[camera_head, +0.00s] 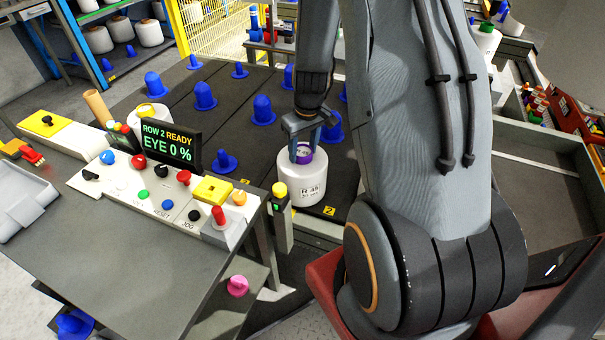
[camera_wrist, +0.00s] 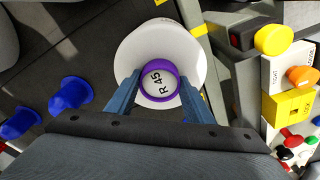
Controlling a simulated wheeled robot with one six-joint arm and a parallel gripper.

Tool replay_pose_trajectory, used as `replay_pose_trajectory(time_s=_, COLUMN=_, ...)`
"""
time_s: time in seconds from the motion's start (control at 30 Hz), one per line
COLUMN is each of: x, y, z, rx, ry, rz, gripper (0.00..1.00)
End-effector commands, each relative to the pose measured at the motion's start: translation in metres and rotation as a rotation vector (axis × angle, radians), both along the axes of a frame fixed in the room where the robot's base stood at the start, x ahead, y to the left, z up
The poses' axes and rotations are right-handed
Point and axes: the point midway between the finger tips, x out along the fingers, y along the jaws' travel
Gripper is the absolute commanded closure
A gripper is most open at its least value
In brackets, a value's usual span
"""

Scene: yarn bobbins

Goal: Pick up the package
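A white yarn bobbin (camera_head: 302,186), labelled R 45, with a purple core at its top, stands upright by the edge of the dark rack panel. It also shows from above in the wrist view (camera_wrist: 128,50). My gripper (camera_head: 306,148) points down over it, with one finger on each side of the purple core (camera_wrist: 176,85). In the wrist view my gripper (camera_wrist: 160,88) has its fingertips right at the core's two sides. I cannot tell whether they press on it. The bobbin's far side is hidden.
Several blue pegs (camera_head: 204,97) stand on the dark panel (camera_head: 268,152). A console with buttons and a display (camera_head: 168,143) reading "ROW 2 READY, EYE 0 %" is at left. A yellow-topped post (camera_head: 281,213) stands close left of the bobbin. Another white bobbin (camera_head: 150,117) is partly behind the display.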

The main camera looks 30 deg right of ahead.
Motion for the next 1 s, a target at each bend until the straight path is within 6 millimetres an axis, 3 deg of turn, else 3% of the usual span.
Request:
replay_pose_trajectory(time_s=0.03, x=0.0, y=0.0, z=0.0, rx=0.0, ry=0.0, rz=0.0, gripper=0.74)
replay_pose_trajectory(time_s=0.2, x=0.0, y=0.0, z=0.0, rx=0.0, ry=0.0, rz=0.0, gripper=1.0)
replay_pose_trajectory(time_s=0.67, x=0.002, y=0.0, z=0.008, rx=-0.001, ry=-0.004, rz=0.002, gripper=1.0)
replay_pose_trajectory(time_s=1.0, x=0.002, y=-0.001, z=0.053, rx=-0.002, ry=-0.007, rz=0.0, gripper=1.0)
